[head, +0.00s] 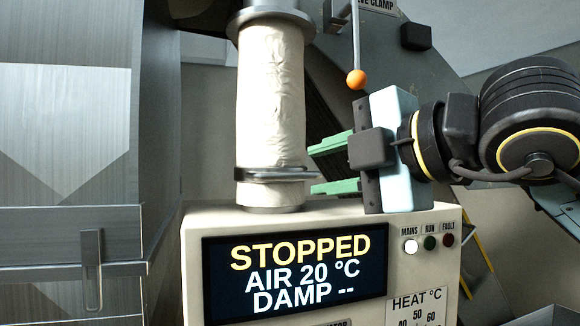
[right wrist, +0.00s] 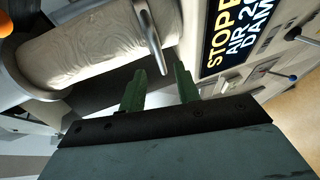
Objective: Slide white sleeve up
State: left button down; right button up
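The white sleeve (head: 268,100) is a wrinkled cream fabric tube hanging upright between a metal collar at its top and the top of the control box. A metal ring with a bar-like handle (head: 275,173) goes around its lower end. My right gripper (head: 322,169) is open and empty, just right of the sleeve's lower part, its green fingers pointing at it, one above and one below the handle's height. In the right wrist view the sleeve (right wrist: 90,50) lies sideways, and the handle (right wrist: 149,35) ends just beyond the gap between the fingers. My left gripper is not in view.
The control box display (head: 295,272) reads STOPPED, AIR 20 °C, DAMP --. The MAINS lamp (head: 410,246) is lit white. A rod with an orange ball (head: 357,79) hangs just above my right gripper. Grey metal panels (head: 65,120) stand at left.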

aim_at(294, 176)
jog(key=p+x, duration=0.2)
jog(key=x, duration=0.5)
grip_shut()
